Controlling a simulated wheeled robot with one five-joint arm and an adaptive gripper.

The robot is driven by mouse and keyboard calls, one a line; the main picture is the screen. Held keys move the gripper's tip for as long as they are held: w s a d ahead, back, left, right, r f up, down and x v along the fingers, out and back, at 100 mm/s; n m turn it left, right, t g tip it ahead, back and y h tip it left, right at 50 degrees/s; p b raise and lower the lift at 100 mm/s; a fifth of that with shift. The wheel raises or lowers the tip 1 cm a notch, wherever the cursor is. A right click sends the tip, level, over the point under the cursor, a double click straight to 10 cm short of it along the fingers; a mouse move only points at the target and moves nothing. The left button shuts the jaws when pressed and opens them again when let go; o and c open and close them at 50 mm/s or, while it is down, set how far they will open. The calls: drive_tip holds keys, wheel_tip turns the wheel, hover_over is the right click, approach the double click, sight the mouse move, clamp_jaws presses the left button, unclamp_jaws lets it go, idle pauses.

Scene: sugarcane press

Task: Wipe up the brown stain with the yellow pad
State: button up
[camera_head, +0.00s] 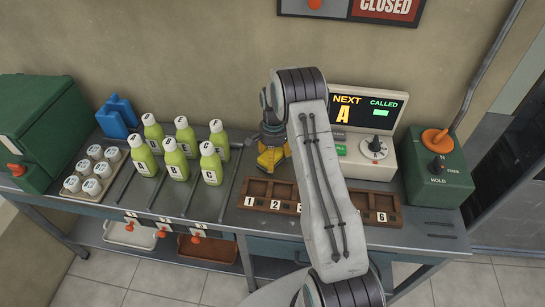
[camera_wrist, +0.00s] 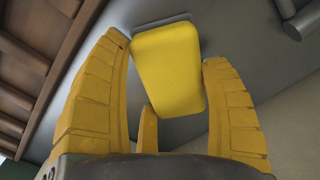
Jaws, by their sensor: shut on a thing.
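The yellow pad (camera_wrist: 168,68) is a rounded block between the fingers of my gripper (camera_wrist: 165,52) in the wrist view, tilted, with its far end near a grey surface. My gripper, shut on the pad, also shows in the head view (camera_head: 271,159), above the back of the grey counter (camera_head: 228,190), left of the console. I cannot tell whether the pad touches the counter. In the head view the pad cannot be told apart from the yellow fingers. I see no brown stain in either view; my arm hides part of the counter.
A wooden tray with numbered slots (camera_head: 287,208) lies in front of my gripper. A console (camera_head: 365,150) and green control box (camera_head: 436,172) stand right.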

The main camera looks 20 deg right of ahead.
drive_tip(key=r, duration=0.1)
drive_tip(key=r+p, duration=0.1)
drive_tip(key=r, duration=0.1)
drive_tip(key=shift+s+d, duration=0.1)
drive_tip(key=shift+d, duration=0.1)
drive_tip(key=shift+r+p, duration=1.45)
drive_tip(key=shift+r, duration=1.2)
